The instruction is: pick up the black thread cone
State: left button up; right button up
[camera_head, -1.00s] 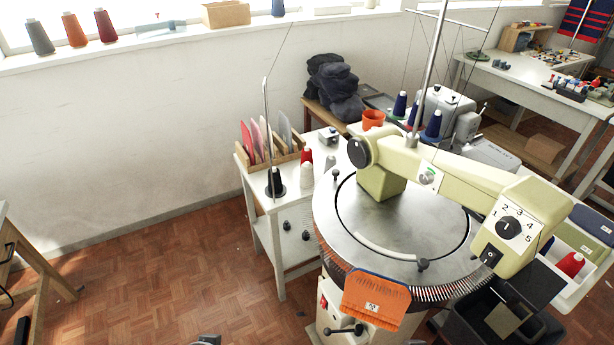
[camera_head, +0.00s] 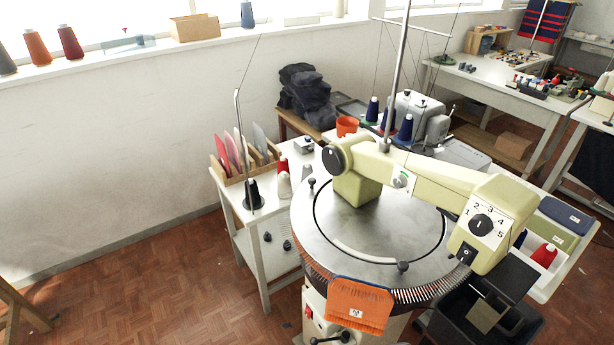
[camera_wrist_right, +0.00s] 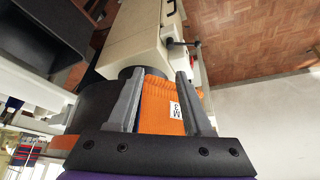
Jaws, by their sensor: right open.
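The black thread cone (camera_head: 253,194) stands upright on its stand at the front left of the small white table (camera_head: 240,205), with a thin metal rod rising beside it. My right gripper (camera_wrist_right: 160,80) shows only in the right wrist view. Its two grey fingers are apart. The orange knit piece (camera_wrist_right: 160,105) shows between and beyond them, and I cannot tell how far off it is. The black cone is not in the right wrist view. My left gripper is not in view.
The round linking machine (camera_head: 380,235) stands right of the white table, with the orange knit (camera_head: 358,304) hanging at its front.

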aim_at(256, 198)
jog(key=i+j+z, duration=0.1)
jog(key=z, duration=0.35)
jog(key=j+z, duration=0.25)
jog(key=z, duration=0.15)
jog(key=j+z, duration=0.25)
jog(key=z, duration=0.2)
jog(key=j+z, duration=0.25)
jog(key=j, duration=0.3)
jog(key=k+j+z, duration=0.1)
jog(key=j+z, duration=0.15)
jog(key=j, duration=0.3)
jog(key=k+j, duration=0.1)
jog(key=j, duration=0.45)
jog(key=k+j+z, duration=0.1)
jog(key=j, duration=0.45)
jog(key=i+j, duration=0.3)
jog(key=j, duration=0.2)
jog(key=i+l, duration=0.2)
jog(key=l+u, duration=0.05)
jog(key=l, duration=0.05)
